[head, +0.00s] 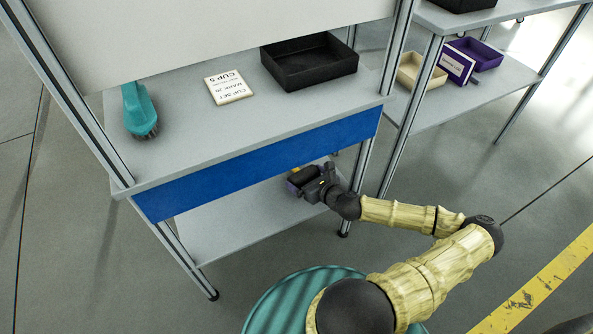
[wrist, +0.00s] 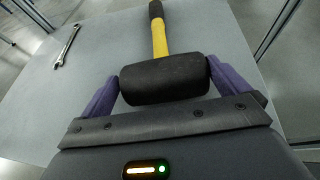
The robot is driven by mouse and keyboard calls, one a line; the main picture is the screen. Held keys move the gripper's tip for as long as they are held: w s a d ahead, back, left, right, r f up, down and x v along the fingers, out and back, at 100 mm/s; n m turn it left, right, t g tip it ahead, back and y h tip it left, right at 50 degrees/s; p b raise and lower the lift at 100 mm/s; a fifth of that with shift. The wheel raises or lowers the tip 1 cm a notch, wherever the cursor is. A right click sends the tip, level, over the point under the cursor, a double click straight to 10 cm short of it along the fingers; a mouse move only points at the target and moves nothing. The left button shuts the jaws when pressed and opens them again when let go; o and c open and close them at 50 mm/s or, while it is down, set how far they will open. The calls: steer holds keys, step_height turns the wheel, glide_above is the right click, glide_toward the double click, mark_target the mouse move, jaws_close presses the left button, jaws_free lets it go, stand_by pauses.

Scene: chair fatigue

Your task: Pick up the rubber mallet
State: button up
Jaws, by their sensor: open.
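The rubber mallet has a thick black head (wrist: 165,80) and a yellow handle with a black end, seen in the wrist view. It lies on a grey shelf (wrist: 205,35), with its handle pointing away from my gripper. My gripper (wrist: 163,85) is open, with one purple finger at each end of the mallet head. Whether the fingers touch the head I cannot tell. In the head view my gripper (head: 300,184) is at the lower shelf (head: 235,225) under the blue-fronted bench, and a bit of yellow shows there; the rest of the mallet is hidden.
A metal wrench (wrist: 67,47) lies on the shelf left of the mallet. The bench's blue front panel (head: 265,160) is above my arm. On the bench top are a teal brush (head: 138,108), a card (head: 229,88) and a black tray (head: 310,75). Metal posts stand at the sides.

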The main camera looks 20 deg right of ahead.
mark_target(299, 171)
steer(key=b+x, duration=0.3)
steer(key=x, duration=0.1)
steer(key=shift+w+d+f, duration=0.1)
steer(key=shift+w+f, duration=0.1)
steer(key=shift+w, duration=0.35)
steer(key=shift+r, duration=0.1)
steer(key=c, duration=1.1)
steer(key=shift+o, duration=0.2)
steer(key=shift+r, duration=0.2)
step_height(299, 171, up, 10)
steer(key=p, duration=0.5)
steer(key=shift+f+p, duration=0.15)
steer(key=shift+p, duration=0.25)
